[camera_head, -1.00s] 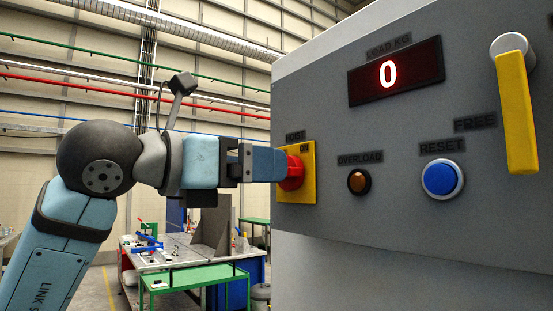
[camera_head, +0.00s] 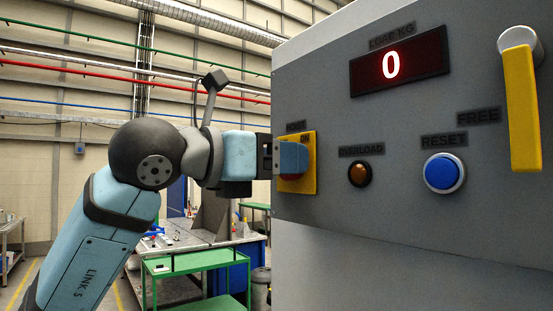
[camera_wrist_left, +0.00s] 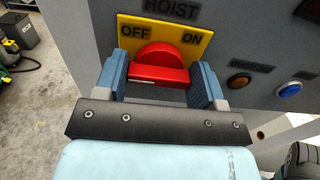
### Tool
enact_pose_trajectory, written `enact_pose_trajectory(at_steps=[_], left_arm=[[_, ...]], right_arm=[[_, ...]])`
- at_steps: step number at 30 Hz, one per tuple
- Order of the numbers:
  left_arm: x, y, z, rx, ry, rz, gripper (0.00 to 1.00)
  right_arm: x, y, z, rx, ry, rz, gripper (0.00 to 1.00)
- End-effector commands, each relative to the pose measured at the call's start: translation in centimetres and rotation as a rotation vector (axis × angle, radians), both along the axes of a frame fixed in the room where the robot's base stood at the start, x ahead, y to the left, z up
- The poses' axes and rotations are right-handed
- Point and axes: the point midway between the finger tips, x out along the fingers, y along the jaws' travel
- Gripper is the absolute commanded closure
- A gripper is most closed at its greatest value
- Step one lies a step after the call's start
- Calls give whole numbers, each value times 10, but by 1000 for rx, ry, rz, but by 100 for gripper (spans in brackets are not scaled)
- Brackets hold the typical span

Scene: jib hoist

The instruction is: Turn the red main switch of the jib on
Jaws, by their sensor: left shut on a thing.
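The red main switch (camera_head: 291,177) sits on a yellow plate (camera_head: 311,183) at the left edge of the grey panel. In the left wrist view the switch (camera_wrist_left: 160,74) is a round knob with a red bar lying crosswise. The plate there reads OFF at left and ON at right, under the word HOIST. My left gripper (camera_head: 291,158) is at the plate, its blue fingers on either side of the bar and shut on it. In the head view a finger hides most of the knob. My right gripper is not in view.
On the panel are a load display (camera_head: 398,69) showing 0, an amber overload lamp (camera_head: 360,173), a blue reset button (camera_head: 444,173) and a yellow lever (camera_head: 521,110) beside FREE. Workbenches, one a green table (camera_head: 195,262), stand behind at the left.

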Motion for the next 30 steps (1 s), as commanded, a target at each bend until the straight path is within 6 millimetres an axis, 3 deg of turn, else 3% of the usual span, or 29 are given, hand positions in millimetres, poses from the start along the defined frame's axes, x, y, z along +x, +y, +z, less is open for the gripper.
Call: enact_pose_trajectory(at_steps=[11,21,30], left_arm=[[-1,0,-3,66,-93,2,60],[-2,-1,-5,237,-330,3,60],[-3,-1,-4,405,-560,3,60]], right_arm=[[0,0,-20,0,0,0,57],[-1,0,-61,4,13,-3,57],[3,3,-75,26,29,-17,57]])
